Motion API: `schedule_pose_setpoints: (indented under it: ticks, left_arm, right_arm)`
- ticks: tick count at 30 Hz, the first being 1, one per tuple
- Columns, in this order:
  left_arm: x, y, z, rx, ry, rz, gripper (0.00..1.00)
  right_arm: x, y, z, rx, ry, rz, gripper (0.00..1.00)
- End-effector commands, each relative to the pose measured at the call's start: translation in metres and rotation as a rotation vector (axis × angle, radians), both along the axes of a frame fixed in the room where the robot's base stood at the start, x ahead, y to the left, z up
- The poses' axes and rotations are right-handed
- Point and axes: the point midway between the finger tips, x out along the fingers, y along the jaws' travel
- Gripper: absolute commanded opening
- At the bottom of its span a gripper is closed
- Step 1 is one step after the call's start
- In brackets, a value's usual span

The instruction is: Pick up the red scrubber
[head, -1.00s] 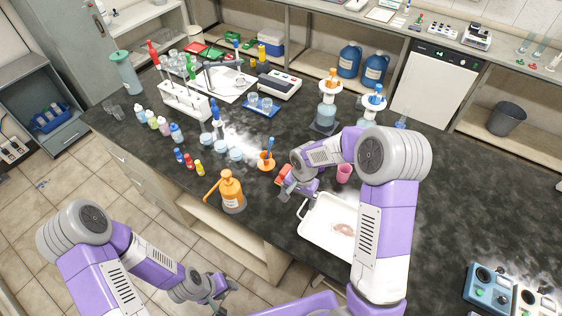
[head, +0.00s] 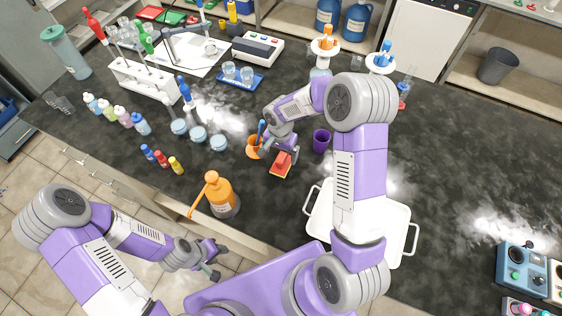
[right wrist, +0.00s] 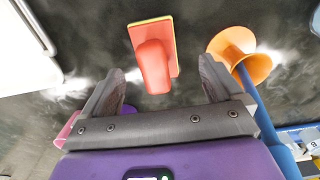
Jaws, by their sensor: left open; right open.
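The red scrubber (head: 281,165), a red block with a raised handle and a yellow edge, lies on the dark bench beside the orange funnel-shaped holder. My right gripper (head: 281,153) is just above its far end. In the right wrist view, the scrubber (right wrist: 153,58) lies ahead of my open right gripper (right wrist: 160,80), its handle end between the fingertips in the picture. A gap shows on both sides of the handle, and nothing is held. My left gripper (head: 213,262) is open and empty, low in front of the bench edge.
The orange holder (head: 254,152) with a blue tool and a purple cup (head: 322,140) flank the right gripper. A white tray (head: 398,245) lies right, partly behind my right arm. An orange pump bottle (head: 221,195) stands near the front edge.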

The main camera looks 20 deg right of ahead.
Motion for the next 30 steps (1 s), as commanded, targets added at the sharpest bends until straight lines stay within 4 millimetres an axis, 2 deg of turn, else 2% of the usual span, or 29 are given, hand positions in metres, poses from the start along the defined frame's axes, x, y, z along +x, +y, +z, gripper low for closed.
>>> schedule_pose_setpoints:
  ticks: [10, 19, 30]
  left_arm:
    - [0.000, 0.000, 0.002, 0.000, 0.000, 0.000, 0.43]
    - [0.000, 0.000, 0.001, 0.000, 0.000, 0.000, 0.43]
    - [0.000, 0.000, 0.001, 0.000, 0.000, 0.000, 0.43]
  right_arm:
    - [-0.005, -0.004, -0.047, 0.001, 0.001, 0.002, 0.94]
    - [-0.005, -0.004, -0.052, 0.001, -0.003, -0.001, 0.94]
    - [-0.005, -0.004, -0.052, 0.001, -0.003, 0.000, 0.38]
